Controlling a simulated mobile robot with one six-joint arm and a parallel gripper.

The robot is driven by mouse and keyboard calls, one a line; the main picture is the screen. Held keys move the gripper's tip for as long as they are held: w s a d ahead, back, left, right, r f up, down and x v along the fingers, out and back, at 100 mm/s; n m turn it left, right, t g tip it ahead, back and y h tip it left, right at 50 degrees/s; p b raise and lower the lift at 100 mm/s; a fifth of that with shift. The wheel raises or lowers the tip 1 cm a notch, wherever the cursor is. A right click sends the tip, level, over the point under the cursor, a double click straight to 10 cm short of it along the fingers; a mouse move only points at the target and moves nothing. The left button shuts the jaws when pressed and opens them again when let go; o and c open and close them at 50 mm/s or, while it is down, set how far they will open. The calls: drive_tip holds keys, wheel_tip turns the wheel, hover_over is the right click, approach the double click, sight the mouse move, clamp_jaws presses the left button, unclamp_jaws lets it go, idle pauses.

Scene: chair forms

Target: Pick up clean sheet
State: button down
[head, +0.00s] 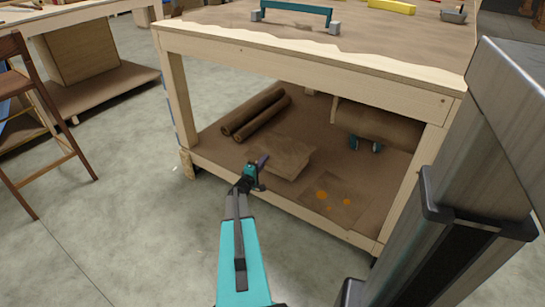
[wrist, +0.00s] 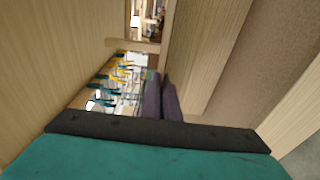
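A plain brown sheet (head: 287,152) lies on the lower shelf of the workbench, with no stains visible on it. A second brown sheet (head: 342,205), marked with orange spots, lies nearer the shelf's front right. My gripper (head: 262,161) is at the left edge of the plain sheet and overlaps it in the head view. Whether they touch is unclear. In the wrist view, the dark purple fingers (wrist: 161,92) are close together, with no sheet visible between them.
The workbench shelf (head: 212,148) has a wooden front rail, legs and the tabletop above. Two brown rolls (head: 256,112) lie behind the plain sheet. A brown roll on a teal-footed holder (head: 375,125) is at the back right. A wooden chair (head: 35,120) stands left.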

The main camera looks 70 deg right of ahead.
drive_tip(key=shift+r, duration=0.1)
drive_tip(key=shift+r+p, duration=0.55)
drive_tip(key=shift+r, duration=0.3)
wheel_tip(320, 180, up, 2)
drive_tip(key=shift+r+p, duration=0.15)
drive_tip(key=shift+p, duration=0.45)
drive_tip(key=s+a+p, duration=0.1)
drive_tip(key=s+a, duration=0.2)
drive_tip(key=s, duration=0.4)
drive_tip(key=s+a+p, duration=0.1)
drive_tip(key=s+a, duration=0.2)
drive_tip(key=s, duration=0.4)
drive_tip(key=shift+s+a+r+p, duration=0.25)
drive_tip(key=shift+a+r+p, duration=0.1)
drive_tip(key=shift+a, duration=0.05)
